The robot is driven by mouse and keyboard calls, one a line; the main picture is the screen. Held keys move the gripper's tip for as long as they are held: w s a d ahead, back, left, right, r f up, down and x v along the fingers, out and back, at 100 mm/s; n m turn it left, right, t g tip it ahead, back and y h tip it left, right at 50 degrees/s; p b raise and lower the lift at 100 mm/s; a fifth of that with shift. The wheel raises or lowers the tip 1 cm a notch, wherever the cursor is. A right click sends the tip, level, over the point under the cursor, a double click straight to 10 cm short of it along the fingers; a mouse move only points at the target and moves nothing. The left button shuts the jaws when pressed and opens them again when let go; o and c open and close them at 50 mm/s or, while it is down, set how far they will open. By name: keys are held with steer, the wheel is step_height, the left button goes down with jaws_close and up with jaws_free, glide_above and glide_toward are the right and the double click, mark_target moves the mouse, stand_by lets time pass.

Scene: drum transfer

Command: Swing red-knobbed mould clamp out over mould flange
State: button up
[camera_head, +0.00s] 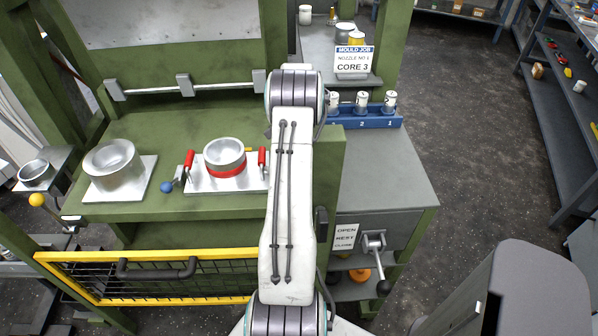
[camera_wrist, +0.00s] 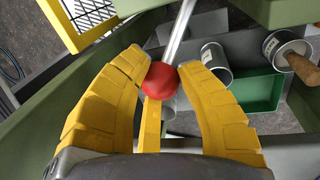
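In the wrist view a red knob (camera_wrist: 161,80) sits on the end of a metal rod (camera_wrist: 180,30), between the tips of my gripper (camera_wrist: 162,72). Both yellow fingers meet the knob's sides, and my gripper looks shut on it. In the head view my white arm hides the gripper and the red knob. A metal mould ring with a red band (camera_head: 226,171) stands on a plate with two red handles, left of my arm. A plain metal ring (camera_head: 112,165) on another plate stands farther left. Which flange the clamp belongs to cannot be told.
A blue-knobbed lever (camera_head: 166,187) and a yellow-knobbed one (camera_head: 37,199) are at left. A yellow-framed mesh guard (camera_head: 155,276) is in front. A blue rack (camera_head: 370,118) with white cups stands right of my arm. The wrist view shows a green tray (camera_wrist: 258,90) and cans beyond.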

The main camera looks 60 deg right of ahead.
steer(key=o, duration=0.5)
steer(key=shift+r, duration=0.1)
step_height(320, 180, up, 12)
steer(key=w+d, duration=0.1)
steer(key=d, duration=0.1)
steer(key=shift+f, duration=0.2)
stand_by(0.5)
